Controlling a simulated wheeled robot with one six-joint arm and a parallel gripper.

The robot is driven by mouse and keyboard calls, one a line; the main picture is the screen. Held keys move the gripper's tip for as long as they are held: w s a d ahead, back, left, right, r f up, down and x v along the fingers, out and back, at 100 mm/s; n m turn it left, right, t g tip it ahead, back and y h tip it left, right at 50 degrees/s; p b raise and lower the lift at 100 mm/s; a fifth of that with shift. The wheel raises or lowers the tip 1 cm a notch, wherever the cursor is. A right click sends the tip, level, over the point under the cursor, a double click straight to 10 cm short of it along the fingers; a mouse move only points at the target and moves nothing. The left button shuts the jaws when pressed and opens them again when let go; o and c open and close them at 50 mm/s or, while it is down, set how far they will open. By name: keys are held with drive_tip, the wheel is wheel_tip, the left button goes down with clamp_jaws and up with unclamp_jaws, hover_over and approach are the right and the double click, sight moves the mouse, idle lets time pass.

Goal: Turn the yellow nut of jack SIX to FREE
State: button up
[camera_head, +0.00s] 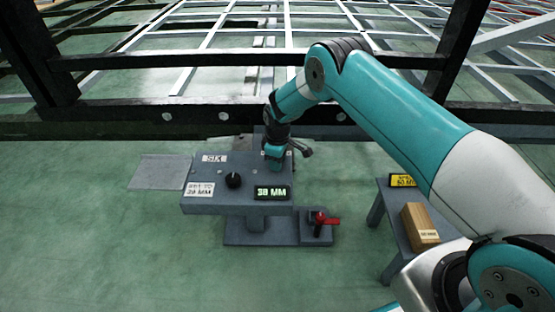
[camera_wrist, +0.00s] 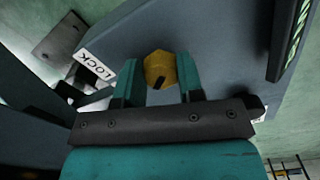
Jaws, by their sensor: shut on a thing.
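The jack labelled SIX (camera_head: 240,208) is a grey panel on a post, in the middle of the head view. The yellow nut (camera_wrist: 160,67) sits on its top face in the wrist view, with a dark mark on its near side. My gripper (camera_wrist: 160,76) is shut on the nut, one teal finger on each side. In the head view my gripper (camera_head: 274,155) comes down on the panel's back right and hides the nut. A white LOCK label (camera_wrist: 95,66) lies left of the nut. Another label at the right is mostly covered by my gripper.
The panel carries a black knob (camera_head: 233,181), a SET TO 29 MM label (camera_head: 199,189) and a 30 MM display (camera_head: 272,193). A red-handled part (camera_head: 321,219) sits low at the right. A side table with a wooden block (camera_head: 419,227) stands right. Dark chassis beams (camera_head: 190,127) run behind.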

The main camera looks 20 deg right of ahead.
drive_tip(key=shift+n, duration=0.5)
drive_tip(key=o, duration=0.9)
drive_tip(key=shift+o, duration=0.2)
drive_tip(key=shift+r, duration=0.1)
wheel_tip(320, 180, up, 17)
drive_tip(key=p, duration=0.6)
drive_tip(key=shift+r, duration=0.1)
